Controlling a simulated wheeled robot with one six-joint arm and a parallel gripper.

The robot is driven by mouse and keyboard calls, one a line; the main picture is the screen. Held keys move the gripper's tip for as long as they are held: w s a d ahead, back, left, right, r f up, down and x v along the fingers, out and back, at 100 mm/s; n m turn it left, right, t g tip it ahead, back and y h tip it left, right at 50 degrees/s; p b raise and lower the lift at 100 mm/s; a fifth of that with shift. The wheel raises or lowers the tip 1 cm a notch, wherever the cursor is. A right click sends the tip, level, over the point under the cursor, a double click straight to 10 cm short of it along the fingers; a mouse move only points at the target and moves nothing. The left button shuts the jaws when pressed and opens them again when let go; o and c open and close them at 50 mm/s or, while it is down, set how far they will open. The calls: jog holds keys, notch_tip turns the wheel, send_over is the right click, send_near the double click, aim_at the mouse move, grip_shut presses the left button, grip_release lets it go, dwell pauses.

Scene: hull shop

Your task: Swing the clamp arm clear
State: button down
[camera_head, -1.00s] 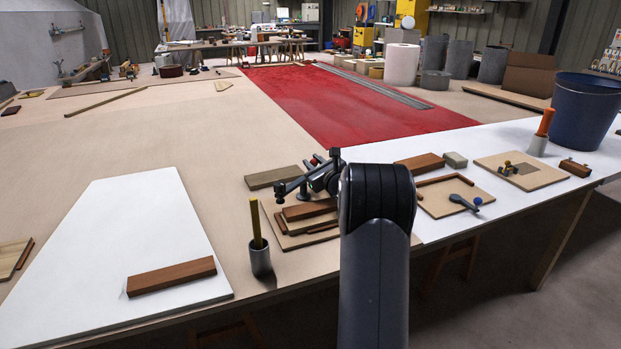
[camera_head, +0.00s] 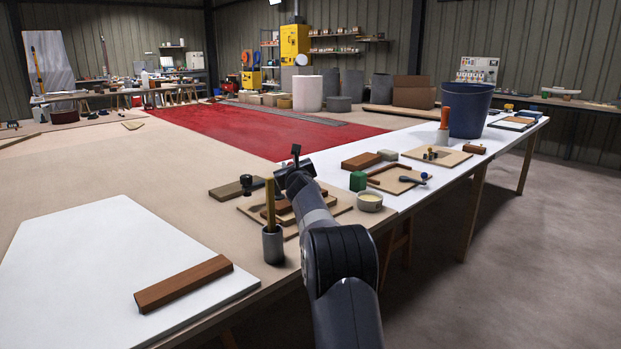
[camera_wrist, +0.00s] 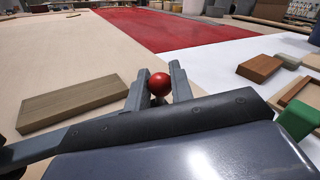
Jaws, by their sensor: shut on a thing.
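My gripper (camera_head: 294,166) is over the back edge of the plywood board with the stacked wood strips. In the wrist view its two grey fingers (camera_wrist: 157,78) are shut on a red ball knob (camera_wrist: 159,84). In the wrist view a dark bar (camera_wrist: 32,150), which looks like the clamp arm, runs from the lower left towards the gripper. In the head view a dark end piece (camera_head: 246,181) shows left of the gripper, over the grey-brown plank; I cannot tell whether it touches it. The knob and the clamp's pivot are hidden in the head view.
A grey cup with a yellow stick (camera_head: 272,244) stands close in front of my gripper. The grey-brown plank (camera_head: 226,192) lies to the left. A green block (camera_head: 358,181) and a round tin (camera_head: 370,201) stand right. The bench behind is clear up to the red sheet (camera_head: 250,130).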

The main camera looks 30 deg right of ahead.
jog(key=shift+s+f+m+h+b, duration=0.2)
jog(key=shift+m+h+b, duration=0.45)
jog(key=shift+b, duration=0.8)
jog(key=shift+s+r+g+h, duration=0.1)
jog(key=shift+r+g+h, duration=0.05)
jog(key=shift+g+h, duration=0.3)
jog(key=c, duration=1.3)
grip_release()
jog(key=shift+s+b, duration=0.1)
jog(key=shift+b, duration=0.25)
